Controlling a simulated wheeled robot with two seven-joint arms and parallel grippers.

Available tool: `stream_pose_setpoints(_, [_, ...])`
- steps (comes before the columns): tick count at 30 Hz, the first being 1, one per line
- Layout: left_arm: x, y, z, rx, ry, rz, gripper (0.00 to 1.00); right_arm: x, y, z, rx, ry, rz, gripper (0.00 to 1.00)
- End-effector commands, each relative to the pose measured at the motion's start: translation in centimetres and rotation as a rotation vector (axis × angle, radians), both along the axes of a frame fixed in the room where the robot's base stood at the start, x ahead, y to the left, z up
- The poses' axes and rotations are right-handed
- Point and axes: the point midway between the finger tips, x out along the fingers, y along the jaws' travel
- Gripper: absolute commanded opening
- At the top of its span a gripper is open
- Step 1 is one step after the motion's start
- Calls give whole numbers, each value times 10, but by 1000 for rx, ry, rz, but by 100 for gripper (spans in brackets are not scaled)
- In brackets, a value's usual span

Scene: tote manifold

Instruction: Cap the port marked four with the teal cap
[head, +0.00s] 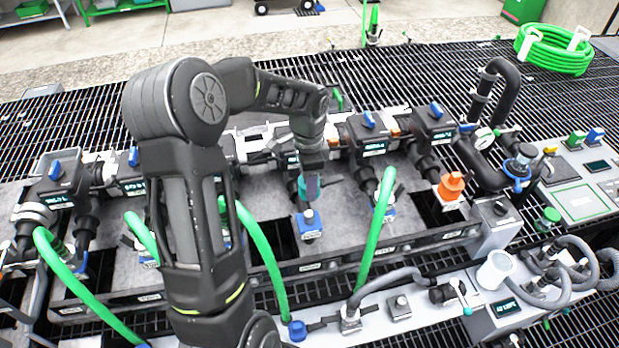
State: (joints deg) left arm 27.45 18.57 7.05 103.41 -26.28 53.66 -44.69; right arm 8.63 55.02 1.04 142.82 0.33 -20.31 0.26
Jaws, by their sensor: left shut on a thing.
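My left gripper (311,178) points down over the middle of the manifold and is shut on the teal cap. The teal cap (312,189) shows only partly between the fingers. A blue-topped port (308,218) stands directly below the gripper. I cannot tell whether the cap touches it. The port numbers are too small to read, so I cannot tell which is marked four. My right gripper is not in view.
Green hoses (262,250) rise from several ports on both sides of the gripper. An orange cap (450,186) sits on a port to the right. A white cup (494,270) stands at the front right. A coiled green hose (553,50) lies at the back right.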

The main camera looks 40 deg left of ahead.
Motion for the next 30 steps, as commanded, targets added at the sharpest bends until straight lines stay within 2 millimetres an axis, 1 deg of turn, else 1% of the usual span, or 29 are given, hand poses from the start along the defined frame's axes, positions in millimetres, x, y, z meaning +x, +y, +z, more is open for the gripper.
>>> stream_pose_setpoints(5, [0,0,-2,0,0,1,3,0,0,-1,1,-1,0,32])
stream_pose_setpoints(11, [0,0,-10,0,0,1,3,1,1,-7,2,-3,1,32])
stream_pose_setpoints(30, [0,0,-58,-1,1,1,3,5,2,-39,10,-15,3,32])
